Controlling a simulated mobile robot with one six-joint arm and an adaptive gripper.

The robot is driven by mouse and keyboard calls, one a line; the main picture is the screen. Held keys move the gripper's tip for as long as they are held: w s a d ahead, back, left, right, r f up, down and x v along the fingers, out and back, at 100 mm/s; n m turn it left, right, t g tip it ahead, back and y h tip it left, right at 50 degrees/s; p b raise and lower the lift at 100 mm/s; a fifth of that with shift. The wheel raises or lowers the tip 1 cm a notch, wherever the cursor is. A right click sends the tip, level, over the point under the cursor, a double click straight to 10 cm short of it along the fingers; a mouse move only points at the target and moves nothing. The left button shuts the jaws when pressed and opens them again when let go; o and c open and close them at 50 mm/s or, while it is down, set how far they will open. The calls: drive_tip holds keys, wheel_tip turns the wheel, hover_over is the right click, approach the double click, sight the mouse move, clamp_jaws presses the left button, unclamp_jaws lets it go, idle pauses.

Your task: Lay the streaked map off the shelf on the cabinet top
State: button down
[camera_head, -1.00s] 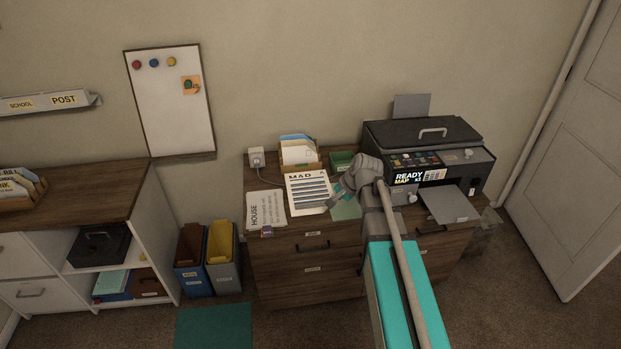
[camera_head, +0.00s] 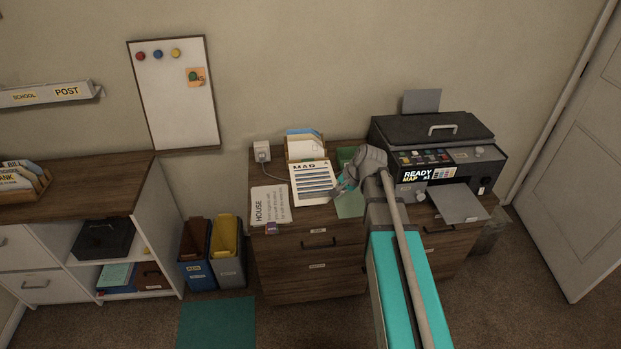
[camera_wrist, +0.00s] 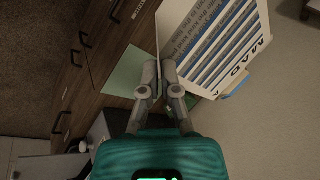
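The streaked map (camera_head: 313,185) is a white sheet headed MAP with blue stripes. In the head view it shows over the wooden drawer cabinet top (camera_head: 338,157), in front of a file box. In the wrist view the map (camera_wrist: 205,45) fills the upper middle, with one edge at my fingertips. My gripper (camera_wrist: 159,68) looks closed on that edge, the fingers a narrow gap apart; in the head view my gripper (camera_head: 340,188) is at the map's right side. The map seems slightly raised; its underside is hidden.
A HOUSE sheet (camera_head: 271,205) lies left of the map, a pale green sheet (camera_head: 350,206) to its right. The file box (camera_head: 304,148) stands behind. A printer (camera_head: 430,150) fills the cabinet's right side. A low white shelf unit (camera_head: 128,262) stands at the left.

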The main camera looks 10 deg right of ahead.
drive_tip(key=d+f+b, duration=0.5)
drive_tip(key=f+b, duration=0.2)
drive_tip(key=shift+s+f, duration=0.25)
drive_tip(key=shift+f, duration=0.05)
drive_tip(key=shift+w, duration=0.1)
drive_tip(key=b, duration=0.5)
approach(323, 212)
drive_tip(key=b, duration=0.1)
drive_tip(key=a+f+b, duration=0.1)
drive_tip(key=b, duration=0.1)
drive_tip(key=shift+w+a, duration=0.2)
drive_tip(key=shift+w, duration=0.05)
drive_tip(key=shift+w+a+f+b, duration=0.25)
drive_tip(key=shift+w+f+b, duration=0.3)
drive_tip(key=shift+b, duration=0.15)
drive_tip(key=shift+w+a+f+b, duration=0.2)
drive_tip(key=shift+w+f+b, duration=0.25)
drive_tip(key=shift+f+b, duration=0.25)
drive_tip(key=shift+s+f+b, duration=0.1)
drive_tip(key=shift+f+b, duration=1.2)
drive_tip(key=shift+b, duration=0.05)
